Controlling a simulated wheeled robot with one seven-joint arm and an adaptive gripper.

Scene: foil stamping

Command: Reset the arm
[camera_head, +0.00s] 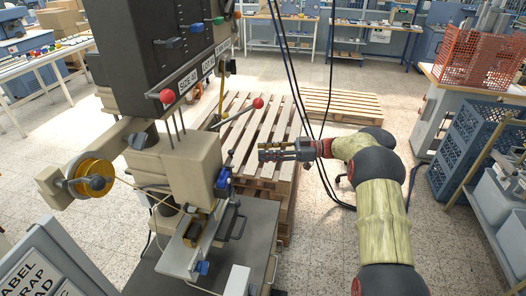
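My arm (383,215) comes up from the bottom right and bends left at its top. My gripper (268,151) is at the arm's end, pointing left, in front of the wooden pallets. Its fingers are seen side-on and small, so their opening is unclear. No object shows clearly in it. The foil stamping machine (180,160) stands to the left of the gripper, with a gap between them in the picture. Red-knobbed levers (258,103) stick out from the machine.
Stacked pallets (250,125) stand behind the gripper. Black cables (322,155) hang close to my wrist. Blue crates (476,145) and an orange basket (475,62) are at the right. A gold foil roll (95,172) is on the machine's left. Open floor (320,245) lies between machine and arm.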

